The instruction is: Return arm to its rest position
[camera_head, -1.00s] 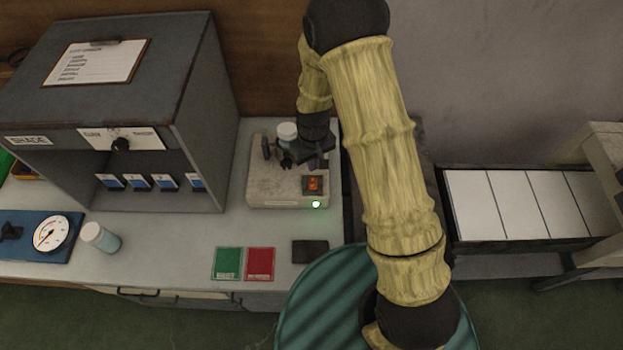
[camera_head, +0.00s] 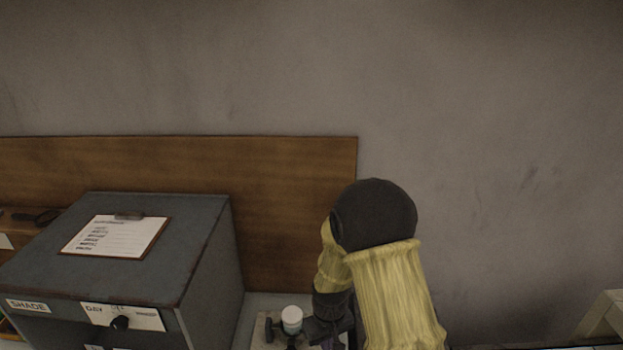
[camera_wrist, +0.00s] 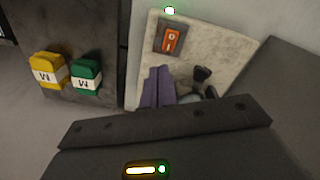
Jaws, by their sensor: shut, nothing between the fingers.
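My arm comes down from the dark joint at centre right in the head view. My gripper (camera_head: 318,333) is low in that view, cut off by the bottom edge, over the pale device (camera_head: 258,332). It is shut and empty. A white-capped jar (camera_head: 292,320) stands just left of it. The wrist view shows the same pale device (camera_wrist: 220,47) with an orange-lit switch (camera_wrist: 170,39) and a green light.
A grey shade cabinet (camera_head: 210,260) with a clipboard (camera_head: 115,238) on top stands at left. A wooden board (camera_head: 290,200) and bare wall are behind. Yellow (camera_wrist: 47,70) and green (camera_wrist: 86,76) "M" items lie left in the wrist view.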

